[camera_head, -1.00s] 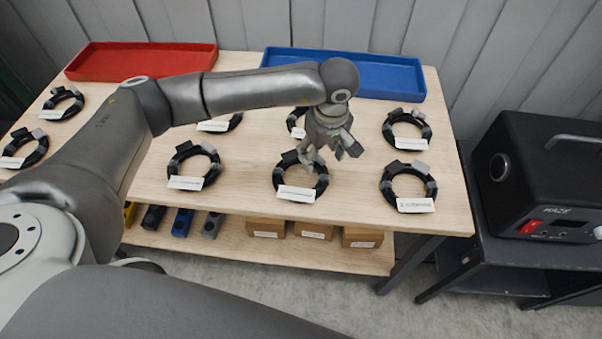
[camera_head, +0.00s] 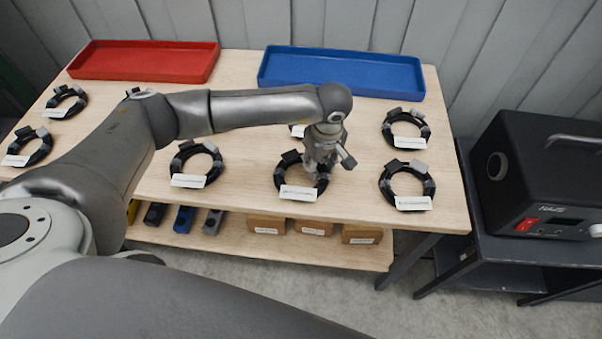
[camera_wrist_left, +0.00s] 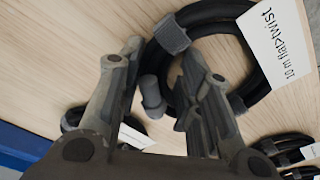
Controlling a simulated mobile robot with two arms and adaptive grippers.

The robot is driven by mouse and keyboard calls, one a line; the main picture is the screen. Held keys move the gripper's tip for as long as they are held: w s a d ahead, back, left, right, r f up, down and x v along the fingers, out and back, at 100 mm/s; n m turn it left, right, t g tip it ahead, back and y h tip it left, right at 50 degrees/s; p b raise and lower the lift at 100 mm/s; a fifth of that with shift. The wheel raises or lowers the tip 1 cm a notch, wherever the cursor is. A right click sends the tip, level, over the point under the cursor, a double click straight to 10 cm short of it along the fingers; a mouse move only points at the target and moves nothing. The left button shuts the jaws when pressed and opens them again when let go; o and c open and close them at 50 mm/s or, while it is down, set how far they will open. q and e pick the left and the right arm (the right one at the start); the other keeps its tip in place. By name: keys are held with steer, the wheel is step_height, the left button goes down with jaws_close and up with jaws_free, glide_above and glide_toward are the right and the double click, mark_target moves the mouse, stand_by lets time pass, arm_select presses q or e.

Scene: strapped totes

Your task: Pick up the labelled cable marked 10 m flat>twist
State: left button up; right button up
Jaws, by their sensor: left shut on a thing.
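The labelled cable (camera_head: 283,181) is a black coil with grey bands, lying on the wooden table in the front row, below the blue tray. Its white label reads "10 m flat>twist" in the left wrist view (camera_wrist_left: 277,42). My left gripper (camera_head: 318,174) points down at the right side of this coil and is shut on it. In the left wrist view the gripper's two fingers (camera_wrist_left: 160,85) are at the coil's near side; the fingers hide part of the cable. My right gripper is not in view.
Similar labelled coils lie around it, one to the right (camera_head: 407,186) and one to the left (camera_head: 196,164). A red tray (camera_head: 145,76) and a blue tray (camera_head: 342,90) stand at the back. A black machine (camera_head: 545,170) stands beside the table on the right.

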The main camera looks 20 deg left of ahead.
arm_select(q)
jaws_close()
steer(key=shift+r, duration=0.1)
